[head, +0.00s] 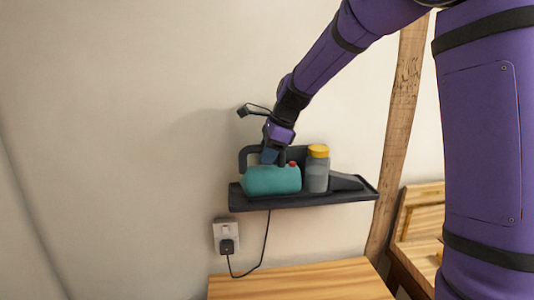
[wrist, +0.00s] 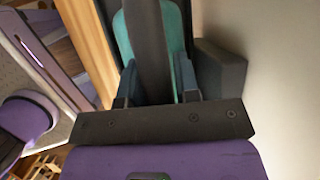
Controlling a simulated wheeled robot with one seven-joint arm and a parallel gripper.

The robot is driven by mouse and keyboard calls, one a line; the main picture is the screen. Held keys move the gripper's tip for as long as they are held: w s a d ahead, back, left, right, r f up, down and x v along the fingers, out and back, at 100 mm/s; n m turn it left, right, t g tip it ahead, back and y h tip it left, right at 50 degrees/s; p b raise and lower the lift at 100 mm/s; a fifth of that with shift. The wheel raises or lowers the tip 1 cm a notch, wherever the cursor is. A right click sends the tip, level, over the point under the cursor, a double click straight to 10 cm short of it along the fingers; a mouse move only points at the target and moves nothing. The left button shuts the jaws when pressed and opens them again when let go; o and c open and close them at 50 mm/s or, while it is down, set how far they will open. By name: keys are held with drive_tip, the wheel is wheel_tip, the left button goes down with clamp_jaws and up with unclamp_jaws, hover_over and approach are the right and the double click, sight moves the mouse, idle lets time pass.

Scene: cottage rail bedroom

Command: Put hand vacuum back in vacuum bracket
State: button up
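The hand vacuum (head: 270,180) has a teal body, a dark loop handle and a small red spot on top. It sits on or just above a black wall shelf (head: 300,200). My gripper (head: 273,160) points down at its handle. In the wrist view, the fingers of my gripper (wrist: 156,85) straddle the dark handle (wrist: 150,45), with the teal body (wrist: 122,40) below. I cannot tell whether they press on it. A dark block (wrist: 220,70) by the wall may be the vacuum bracket; it is partly hidden in the head view.
A dark wedge shape lies farther right on the shelf. A cable runs from the shelf to a plugged wall socket (head: 227,238). A wooden tabletop (head: 300,280) is below; a wooden post (head: 400,120) stands at right.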

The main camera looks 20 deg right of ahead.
drive_tip(key=o, duration=0.4)
drive_tip(key=v, duration=1.1)
drive_tip(key=shift+f, duration=0.1)
drive_tip(key=shift+s, duration=0.1)
drive_tip(key=s+d+f+n+t+h, duration=0.1)
drive_tip(key=s+n, duration=0.5)
drive_tip(key=s, duration=0.4)
drive_tip(key=s+d+f+n+t+h, duration=0.1)
drive_tip(key=s+n, duration=0.6)
drive_tip(key=s, duration=0.4)
drive_tip(key=s+d+f+n+h, duration=0.1)
drive_tip(key=s+f+n+h, duration=0.1)
drive_tip(key=s+n, duration=0.5)
drive_tip(key=shift+s+d+t, duration=0.1)
drive_tip(key=shift+s+t, duration=0.3)
drive_tip(key=shift+s, duration=1.45)
